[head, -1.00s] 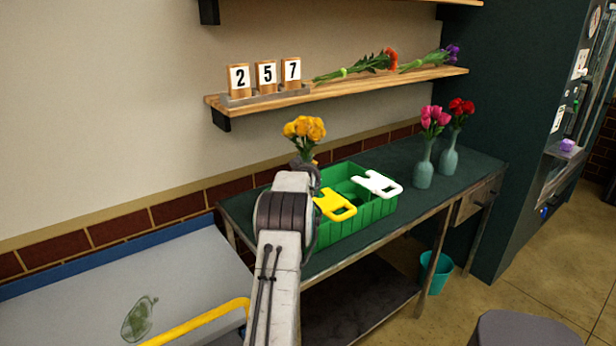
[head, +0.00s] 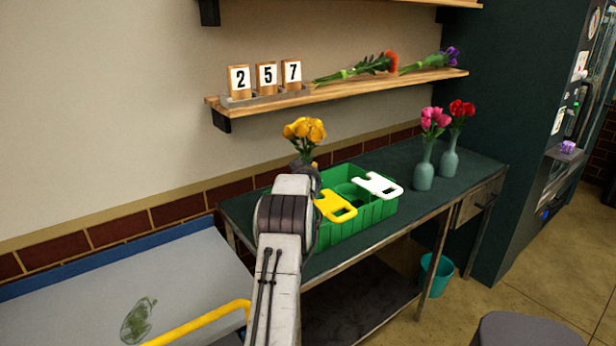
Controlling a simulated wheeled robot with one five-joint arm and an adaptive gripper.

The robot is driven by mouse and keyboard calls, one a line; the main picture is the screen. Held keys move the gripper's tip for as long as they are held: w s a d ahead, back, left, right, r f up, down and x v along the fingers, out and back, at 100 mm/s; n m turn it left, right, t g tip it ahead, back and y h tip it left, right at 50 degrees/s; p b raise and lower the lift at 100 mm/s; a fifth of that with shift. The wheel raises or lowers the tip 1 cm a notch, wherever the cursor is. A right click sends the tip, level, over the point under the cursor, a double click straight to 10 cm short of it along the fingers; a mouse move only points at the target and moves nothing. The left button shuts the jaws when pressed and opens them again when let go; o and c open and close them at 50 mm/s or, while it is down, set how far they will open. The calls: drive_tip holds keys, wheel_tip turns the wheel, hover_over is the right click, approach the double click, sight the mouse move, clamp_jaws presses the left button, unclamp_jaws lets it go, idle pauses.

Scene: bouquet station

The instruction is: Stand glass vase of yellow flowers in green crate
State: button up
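The yellow flowers (head: 304,130) show above the end of my arm, at the back left of the green crate (head: 362,226). Their glass vase is mostly hidden behind my arm, so I cannot tell whether it is held or what it stands on. The green crate sits on the dark green table and has compartments, a yellow handle (head: 335,206) and a white handle (head: 379,184). My gripper (head: 306,176) is at the crate's left end, just below the flowers. Its fingers are hidden by my own wrist.
Two vases, with pink flowers (head: 424,172) and red flowers (head: 449,155), stand right of the crate on the table (head: 405,155). A wooden shelf (head: 350,88) with number blocks and loose flowers hangs above. A teal bin (head: 436,275) stands on the floor.

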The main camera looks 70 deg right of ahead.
drive_tip(key=shift+s+a+f+b, duration=0.15)
drive_tip(key=shift+f+b, duration=0.5)
drive_tip(key=shift+f, duration=0.8)
drive_tip(key=o, duration=1.2)
drive_tip(key=shift+o, duration=0.5)
drive_tip(key=shift+f, duration=0.35)
drive_tip(key=r+v, duration=0.2)
drive_tip(key=v, duration=1)
